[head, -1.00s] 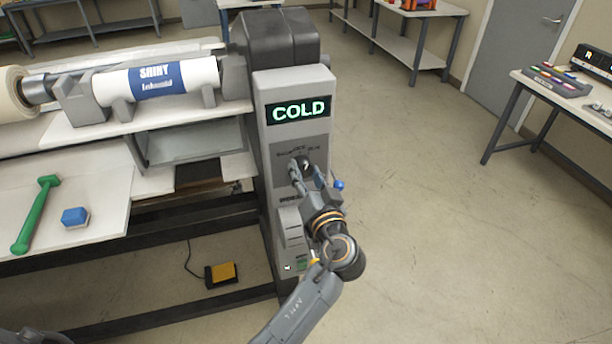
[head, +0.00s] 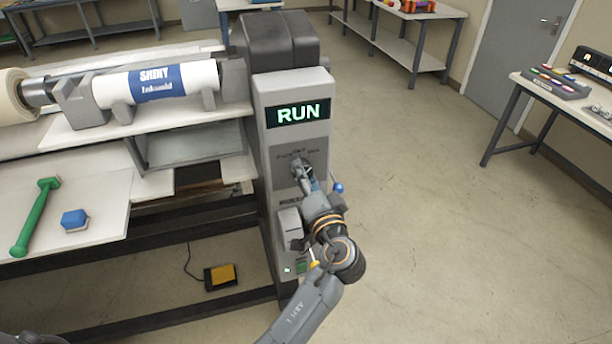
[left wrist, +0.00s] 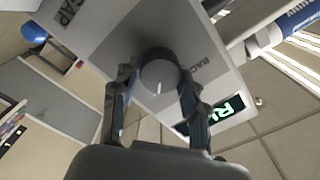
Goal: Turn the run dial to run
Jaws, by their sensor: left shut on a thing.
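The run dial (left wrist: 160,77) is a dark round knob with a pale pointer mark, on the grey control panel (head: 262,110) of the laminator. My left gripper (left wrist: 157,88) has its two fingers on either side of the dial, shut on it. In the head view my left gripper (head: 303,170) reaches the panel from below and hides most of the dial. The display (head: 298,113) above the dial reads RUN in green letters. My right gripper is not seen.
A blue-tipped lever (head: 337,187) sticks out right of the panel. A yellow foot pedal (head: 222,274) is on the floor.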

